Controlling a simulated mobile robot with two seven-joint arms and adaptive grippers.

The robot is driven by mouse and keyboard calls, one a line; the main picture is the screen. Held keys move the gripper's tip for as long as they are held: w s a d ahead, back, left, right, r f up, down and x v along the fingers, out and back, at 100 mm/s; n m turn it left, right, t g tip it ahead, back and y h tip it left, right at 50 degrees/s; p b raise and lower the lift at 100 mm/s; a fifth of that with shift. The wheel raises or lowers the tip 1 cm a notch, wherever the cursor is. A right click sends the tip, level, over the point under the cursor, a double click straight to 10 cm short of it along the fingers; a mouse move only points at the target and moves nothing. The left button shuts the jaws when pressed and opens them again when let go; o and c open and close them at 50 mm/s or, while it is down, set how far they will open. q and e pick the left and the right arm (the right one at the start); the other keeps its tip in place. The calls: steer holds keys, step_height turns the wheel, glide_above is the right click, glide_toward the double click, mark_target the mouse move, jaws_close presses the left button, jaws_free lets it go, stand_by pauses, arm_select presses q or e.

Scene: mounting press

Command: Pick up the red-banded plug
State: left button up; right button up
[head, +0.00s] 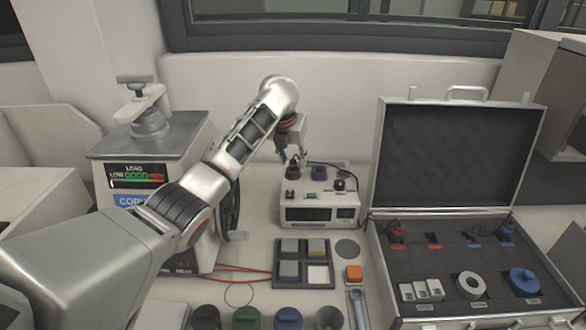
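A plug with red on it (396,231) stands at the left end of the back row in the open case, with a dark cable beside it. A small red piece (434,244) sits to its right. My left gripper (293,158) points down over the back left of a white instrument box, close above a red and dark part (293,171) there. The fingertips are small and partly hidden, so I cannot tell whether they are open or touch that part. The gripper is well left of the case. My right gripper is out of view.
The white instrument box (306,213) has a green part and a black part on top. A dark tray (276,272), an orange block (353,273) and a press (149,150) stand nearby.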

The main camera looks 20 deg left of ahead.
arm_select(q)
jaws_close()
